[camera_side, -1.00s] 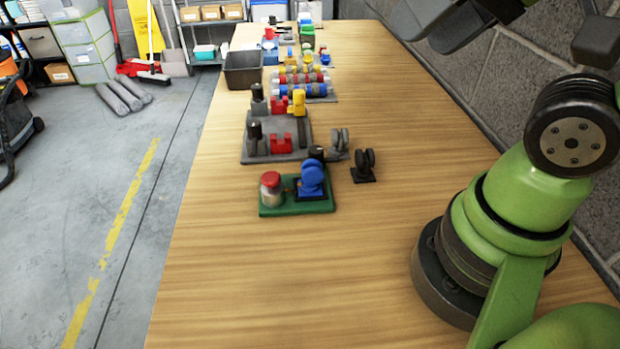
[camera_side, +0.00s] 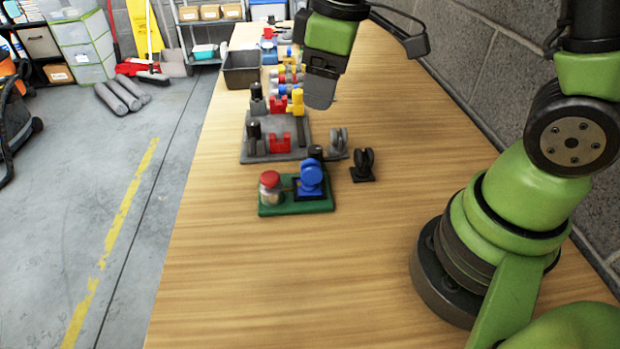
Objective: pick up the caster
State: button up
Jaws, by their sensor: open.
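Several caster-like pieces stand on the table in the side view, and I cannot tell which one the task names. A black caster (camera_side: 363,166) stands on bare wood. A grey caster (camera_side: 339,142) is just behind and left of it, at the right edge of the grey board (camera_side: 262,127). A blue caster (camera_side: 311,177) sits on the green board (camera_side: 290,208). My gripper (camera_side: 319,92) hangs open above the table, higher than these pieces and farther back, apart from all of them. Its fingers appear edge-on as one dark plate, with nothing visible in them.
A red-lidded jar (camera_side: 270,187) stands on the green board's left side. A dark bin (camera_side: 242,70) and colored parts are farther back. The front of the table is clear; a block wall borders the right.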

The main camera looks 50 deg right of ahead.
aim_at(310, 164)
jog(key=f+n, duration=0.1)
jog(key=f, duration=0.1)
jog(key=w+f+n+g, duration=0.1)
jog(key=f, duration=0.2)
jog(key=w+f+n+g, duration=0.1)
jog(key=f, duration=0.2)
jog(key=shift+w+d, duration=0.1)
jog(key=shift+w, duration=0.05)
jog(key=shift+n, duration=0.3)
notch_tip(310, 164, down, 4)
jog(key=shift+f, duration=0.15)
jog(key=f, duration=0.5)
jog(key=shift+a+f, duration=0.35)
jog(key=shift+a, duration=0.05)
jog(key=c, duration=1.1)
